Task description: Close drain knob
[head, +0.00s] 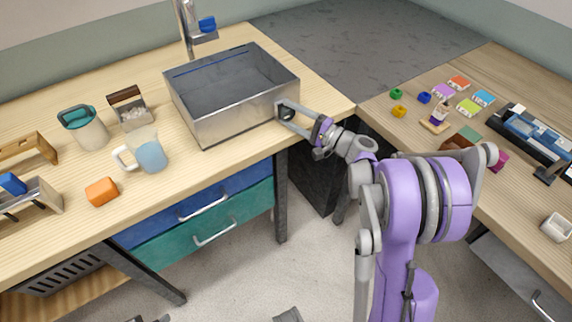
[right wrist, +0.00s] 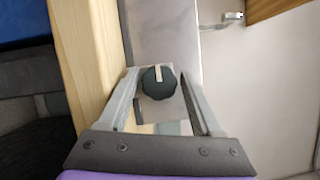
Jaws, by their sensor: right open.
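The drain knob (right wrist: 159,82) is a dark, ridged round knob with a pale pointer mark, on the outer wall of the metal sink basin (head: 225,125). In the head view the knob (head: 286,112) shows small and dark near the basin's front right corner, partly covered by the gripper. My right gripper (head: 294,116) is open, with its fingers at the knob. In the right wrist view the two fingers (right wrist: 158,92) stand on either side of the knob, with a visible gap on the right; contact on the left is unclear. My left gripper is not in view.
A faucet with a blue handle (head: 207,24) stands behind the basin. A jug with blue liquid (head: 150,152), a teal-topped pitcher (head: 84,128) and an orange block (head: 101,191) stand to the left. Small coloured items lie on the right-hand table (head: 400,140).

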